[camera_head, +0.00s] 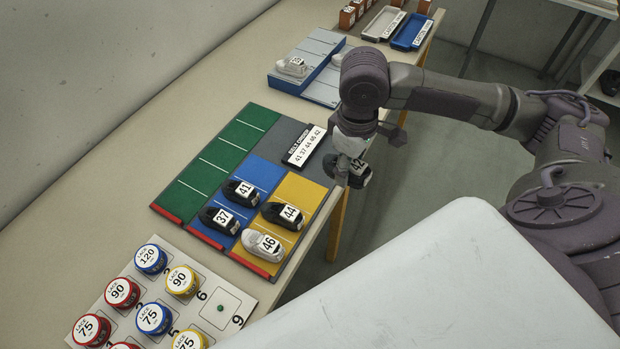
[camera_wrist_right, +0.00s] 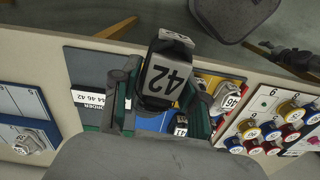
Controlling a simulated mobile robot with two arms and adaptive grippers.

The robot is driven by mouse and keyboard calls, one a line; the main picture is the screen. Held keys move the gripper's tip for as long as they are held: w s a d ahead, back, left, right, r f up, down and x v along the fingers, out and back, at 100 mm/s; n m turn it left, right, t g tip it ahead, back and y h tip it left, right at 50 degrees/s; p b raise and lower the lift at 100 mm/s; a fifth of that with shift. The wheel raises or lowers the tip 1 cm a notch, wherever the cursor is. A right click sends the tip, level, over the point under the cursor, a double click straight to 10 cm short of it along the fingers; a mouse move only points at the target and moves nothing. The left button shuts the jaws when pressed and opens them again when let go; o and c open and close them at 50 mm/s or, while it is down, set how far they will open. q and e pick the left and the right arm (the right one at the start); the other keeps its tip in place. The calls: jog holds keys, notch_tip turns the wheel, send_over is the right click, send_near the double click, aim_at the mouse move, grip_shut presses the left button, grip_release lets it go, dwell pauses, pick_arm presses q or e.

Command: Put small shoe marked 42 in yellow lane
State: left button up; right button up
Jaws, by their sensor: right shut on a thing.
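My right gripper (camera_head: 352,150) is shut on the small dark shoe marked 42 (camera_head: 358,174) and holds it in the air at the table's right edge, beside the lane board. The shoe 42 also shows between the fingers in the right wrist view (camera_wrist_right: 165,75). The yellow lane (camera_head: 300,192) holds the black shoe 44 (camera_head: 283,214) and the white shoe 46 (camera_head: 263,244) at its near end; its far part is bare. The blue lane (camera_head: 256,172) holds the black shoes 41 (camera_head: 241,192) and 37 (camera_head: 220,219).
The green lane (camera_head: 215,162) is empty. An order card (camera_head: 304,147) lies on the grey area at the board's far end. Lace tins stand on a numbered board (camera_head: 205,290) at the near end. A blue-grey rack with a white shoe (camera_head: 293,67) stands farther back.

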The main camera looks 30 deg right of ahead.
jog(key=shift+s+d+f+n, duration=0.15)
jog(key=shift+d+f, duration=0.05)
jog(key=shift+d, duration=0.25)
jog(key=shift+s+d+f+n, duration=0.1)
jog(key=shift+d+f+n, duration=0.1)
jog(key=shift+d, duration=0.25)
jog(key=shift+d+f, duration=0.1)
jog(key=shift+f, duration=0.05)
jog(key=p, duration=0.1)
send_over(303, 193)
jog(key=shift+n, duration=0.25)
notch_tip(303, 193, down, 7)
jog(key=shift+r, duration=0.15)
pick_arm(q)
jog(key=shift+s+d+r, duration=0.2)
jog(key=shift+d+r, duration=0.15)
jog(key=shift+r, duration=0.1)
pick_arm(e)
jog(key=shift+f, duration=2)
jog(key=shift+f, duration=0.1)
jog(key=o, duration=1.1)
jog(key=shift+o, duration=0.2)
pick_arm(q)
jog(key=shift+s+f, duration=0.1)
jog(key=shift+f, duration=0.35)
pick_arm(e)
notch_tip(303, 193, up, 12)
